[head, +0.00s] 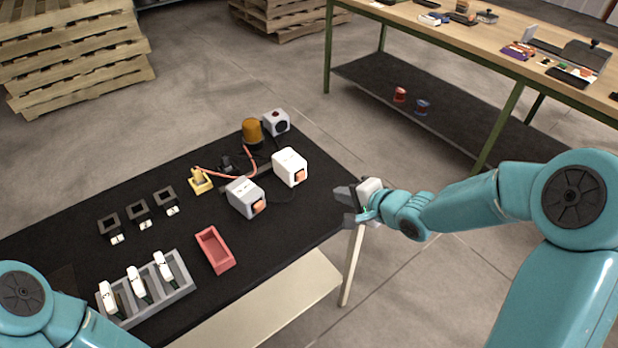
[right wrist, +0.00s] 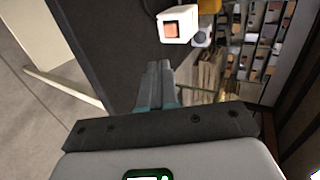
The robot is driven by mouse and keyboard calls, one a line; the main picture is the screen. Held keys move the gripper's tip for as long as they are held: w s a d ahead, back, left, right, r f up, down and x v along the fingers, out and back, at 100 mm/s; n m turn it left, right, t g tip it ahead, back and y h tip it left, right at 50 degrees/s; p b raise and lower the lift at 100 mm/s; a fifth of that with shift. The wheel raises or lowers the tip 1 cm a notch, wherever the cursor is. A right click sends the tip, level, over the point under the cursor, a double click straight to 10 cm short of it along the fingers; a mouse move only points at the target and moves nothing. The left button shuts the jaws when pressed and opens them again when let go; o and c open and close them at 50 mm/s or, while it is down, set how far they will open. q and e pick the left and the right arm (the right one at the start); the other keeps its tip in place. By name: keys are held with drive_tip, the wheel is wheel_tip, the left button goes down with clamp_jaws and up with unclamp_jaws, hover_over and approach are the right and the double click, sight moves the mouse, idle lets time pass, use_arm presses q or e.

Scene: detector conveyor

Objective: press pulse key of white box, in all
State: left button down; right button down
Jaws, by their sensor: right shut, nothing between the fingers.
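The white box (head: 290,167) stands on the black table, with an orange key (head: 299,175) on its front face. It also shows in the right wrist view, where the white box (right wrist: 174,38) has its orange key (right wrist: 171,29) facing the camera. A grey box (head: 245,197) with a similar orange key (head: 258,207) stands to its left and nearer. My right gripper (head: 345,206) is beside the table's right edge, right of the white box and apart from it. In the right wrist view its fingers (right wrist: 158,72) are together and empty. My left gripper is out of view; only my left arm shows.
On the black table (head: 190,234) are a red tray (head: 215,250), a grey rack (head: 150,292) with white-topped pieces, several dark blocks, a yellow piece (head: 200,181), an orange lamp (head: 252,131) and a grey box with a round dark face (head: 276,122). A wooden workbench (head: 480,45) stands behind.

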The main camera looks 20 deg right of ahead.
approach(302, 177)
drive_tip(key=f, duration=0.3)
drive_tip(key=shift+w+b, duration=0.4)
drive_tip(key=w, duration=0.1)
drive_tip(key=w+a, duration=0.1)
drive_tip(key=w, duration=0.1)
drive_tip(key=shift+w+a, duration=0.2)
drive_tip(key=shift+a, duration=0.05)
drive_tip(key=shift+w+a+f, duration=0.1)
drive_tip(key=shift+w+a, duration=0.1)
drive_tip(key=shift+w, duration=0.3)
drive_tip(key=shift+p, duration=0.3)
